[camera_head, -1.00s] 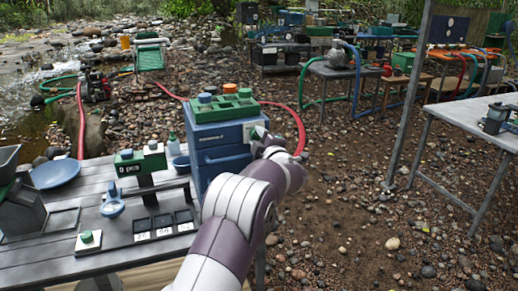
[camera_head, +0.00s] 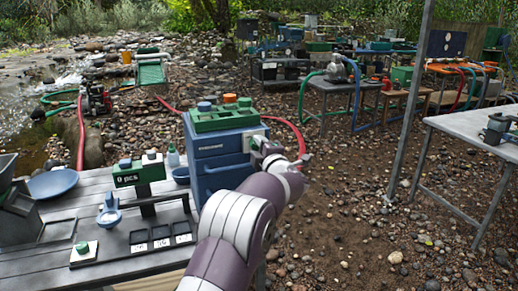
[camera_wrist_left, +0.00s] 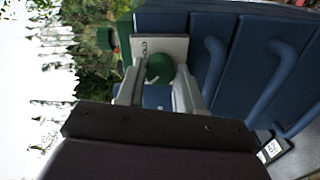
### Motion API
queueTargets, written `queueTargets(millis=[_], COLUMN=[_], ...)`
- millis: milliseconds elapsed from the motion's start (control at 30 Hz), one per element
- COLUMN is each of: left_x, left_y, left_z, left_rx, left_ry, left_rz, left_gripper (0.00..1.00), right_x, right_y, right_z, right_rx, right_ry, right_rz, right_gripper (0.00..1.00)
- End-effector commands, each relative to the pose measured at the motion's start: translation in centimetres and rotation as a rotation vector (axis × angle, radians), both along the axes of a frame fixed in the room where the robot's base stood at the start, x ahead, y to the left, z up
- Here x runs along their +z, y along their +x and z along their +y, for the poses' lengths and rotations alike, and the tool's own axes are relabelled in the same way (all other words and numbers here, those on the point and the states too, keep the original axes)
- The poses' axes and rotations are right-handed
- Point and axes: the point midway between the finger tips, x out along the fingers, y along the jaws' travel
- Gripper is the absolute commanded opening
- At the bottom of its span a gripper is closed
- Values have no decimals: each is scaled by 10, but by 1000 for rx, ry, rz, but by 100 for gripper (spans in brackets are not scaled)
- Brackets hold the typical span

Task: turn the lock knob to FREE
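The lock knob is a round green knob (camera_wrist_left: 160,68) on a pale plate (camera_wrist_left: 172,45) with dark lettering too small to read surely. My left gripper (camera_wrist_left: 160,78) has one finger on each side of the knob, with what look like narrow gaps. Whether the fingers touch it is unclear. My right gripper is not in view.
A grey table (camera_head: 90,200) carries the cabinet, a green counter box (camera_head: 138,172), a blue bowl (camera_head: 53,183) and small black trays. The cabinet has protruding blue handles (camera_wrist_left: 210,62). Pebbled ground lies right of it, with a post (camera_head: 408,130) and another table (camera_head: 475,125).

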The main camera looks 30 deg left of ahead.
Motion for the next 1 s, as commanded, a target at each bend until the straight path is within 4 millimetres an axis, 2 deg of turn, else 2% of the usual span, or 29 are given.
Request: queueTargets(millis=[33,67,333,467,800,1000], left_x=[-1,-1,-1,0,0,0], left_y=[0,0,0,-6,-61,-80], left_z=[0,0,0,-8,-73,-95], left_rx=[0,0,0,-1,-5,-2], left_ry=[-1,-1,1,1,0,0], left_rz=[2,2,1,2,1,0], left_gripper=[52,61,61,61,61,61], right_x=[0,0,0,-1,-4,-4], right_y=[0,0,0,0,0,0], right_z=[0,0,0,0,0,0], right_rx=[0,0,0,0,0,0], right_ry=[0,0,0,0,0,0], right_rz=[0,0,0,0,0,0], right_gripper=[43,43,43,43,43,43])
